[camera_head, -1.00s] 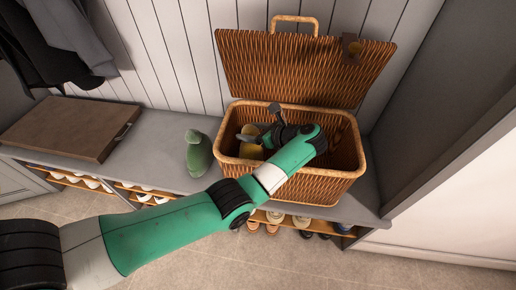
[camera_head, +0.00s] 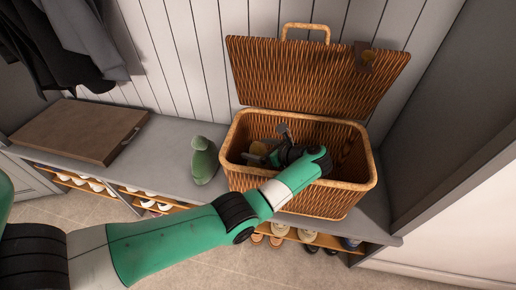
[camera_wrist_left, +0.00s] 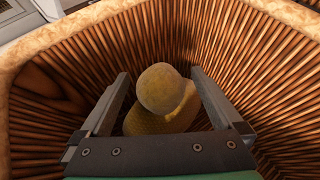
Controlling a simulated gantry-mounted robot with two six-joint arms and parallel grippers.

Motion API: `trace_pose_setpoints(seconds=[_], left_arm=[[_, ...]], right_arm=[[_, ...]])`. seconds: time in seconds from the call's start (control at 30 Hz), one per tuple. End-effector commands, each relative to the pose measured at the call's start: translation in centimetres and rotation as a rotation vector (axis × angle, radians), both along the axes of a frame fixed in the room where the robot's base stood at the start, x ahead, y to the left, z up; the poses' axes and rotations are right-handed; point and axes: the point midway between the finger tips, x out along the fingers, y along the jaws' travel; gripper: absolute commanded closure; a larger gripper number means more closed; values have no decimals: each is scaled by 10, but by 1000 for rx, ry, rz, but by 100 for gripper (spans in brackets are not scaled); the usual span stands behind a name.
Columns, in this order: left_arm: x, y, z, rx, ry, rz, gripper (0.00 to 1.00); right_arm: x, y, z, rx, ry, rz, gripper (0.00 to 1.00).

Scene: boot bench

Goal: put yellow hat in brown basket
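The yellow hat (camera_wrist_left: 160,110), a knitted hat with a round pompom, lies low inside the brown basket (camera_head: 305,203). In the head view the hat (camera_head: 258,147) is mostly hidden by the gripper and the basket rim. My left gripper (camera_head: 258,158) reaches down into the left part of the basket. In the left wrist view its two fingers (camera_wrist_left: 158,80) stand apart on either side of the hat, with gaps visible between them and it. The basket's wicker walls (camera_wrist_left: 60,110) surround both. My right gripper is not in view.
The basket's lid (camera_head: 310,75) stands open at the back. A brown flat box (camera_head: 80,130) lies further left. Shoes sit on shelves below. A dark panel rises at the right.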

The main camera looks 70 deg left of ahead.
Motion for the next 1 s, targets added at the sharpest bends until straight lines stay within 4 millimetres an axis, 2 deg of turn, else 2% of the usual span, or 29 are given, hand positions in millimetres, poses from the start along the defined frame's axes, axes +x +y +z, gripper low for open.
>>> trace_pose_setpoints(seconds=[0.2, 0.27, 0.47, 0.7, 0.83, 1.0], left_arm=[[0, -1, 5, 0, 0, 0, 0], [3, -6, 7, 0, -1, -3, 0], [18, -42, 29, -1, -1, -4, 0], [35, -85, 51, 0, -1, -3, 0], [39, -96, 58, -1, 2, -1, 0], [40, -98, 60, 0, 0, 1, 0]], right_arm=[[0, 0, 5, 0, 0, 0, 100], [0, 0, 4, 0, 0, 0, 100], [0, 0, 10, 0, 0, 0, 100], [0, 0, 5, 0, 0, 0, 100], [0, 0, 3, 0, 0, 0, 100], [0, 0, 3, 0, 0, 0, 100]])
